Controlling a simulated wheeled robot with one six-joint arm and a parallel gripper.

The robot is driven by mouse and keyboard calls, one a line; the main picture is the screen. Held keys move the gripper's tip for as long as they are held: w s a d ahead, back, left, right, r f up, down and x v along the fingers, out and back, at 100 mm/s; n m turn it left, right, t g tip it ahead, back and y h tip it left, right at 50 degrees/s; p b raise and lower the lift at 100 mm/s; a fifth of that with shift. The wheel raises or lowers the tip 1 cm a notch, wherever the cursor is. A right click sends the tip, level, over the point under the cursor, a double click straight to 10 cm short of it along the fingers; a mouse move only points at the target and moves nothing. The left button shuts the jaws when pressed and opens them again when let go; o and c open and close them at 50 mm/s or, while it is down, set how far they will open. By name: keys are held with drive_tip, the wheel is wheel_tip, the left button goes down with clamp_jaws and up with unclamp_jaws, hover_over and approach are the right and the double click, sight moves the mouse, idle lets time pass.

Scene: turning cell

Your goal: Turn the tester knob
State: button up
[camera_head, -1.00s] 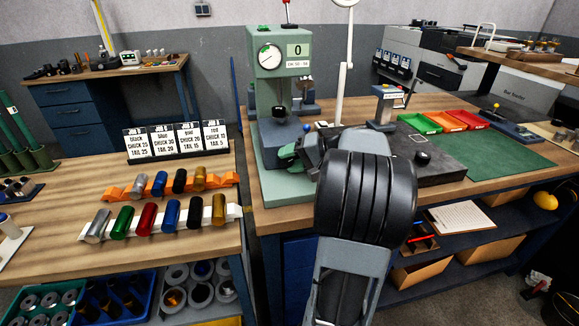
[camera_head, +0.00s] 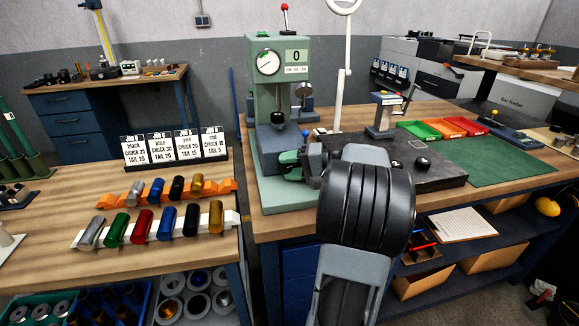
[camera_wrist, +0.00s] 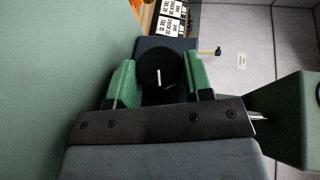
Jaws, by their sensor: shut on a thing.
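The green tester (camera_head: 264,110) stands on the right-hand bench in the head view, with a round dial (camera_head: 268,62) and a display (camera_head: 296,56) reading 0. In the wrist view the black round knob (camera_wrist: 168,62), with a white line nearly upright in the picture, sits between the two green fingers of my gripper (camera_wrist: 159,78). The fingers are shut on the knob, one on each side. In the head view my gripper (camera_head: 296,160) is low at the front of the tester, and the knob is hidden there.
A black slab (camera_head: 440,165) lies right of the tester, behind my arm. Green, orange and red trays (camera_head: 440,128) stand farther back. The left table holds job cards (camera_head: 175,146) and racks of coloured cylinders (camera_head: 155,222).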

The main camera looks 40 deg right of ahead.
drive_tip(key=o, duration=0.9)
drive_tip(key=shift+r, duration=0.1)
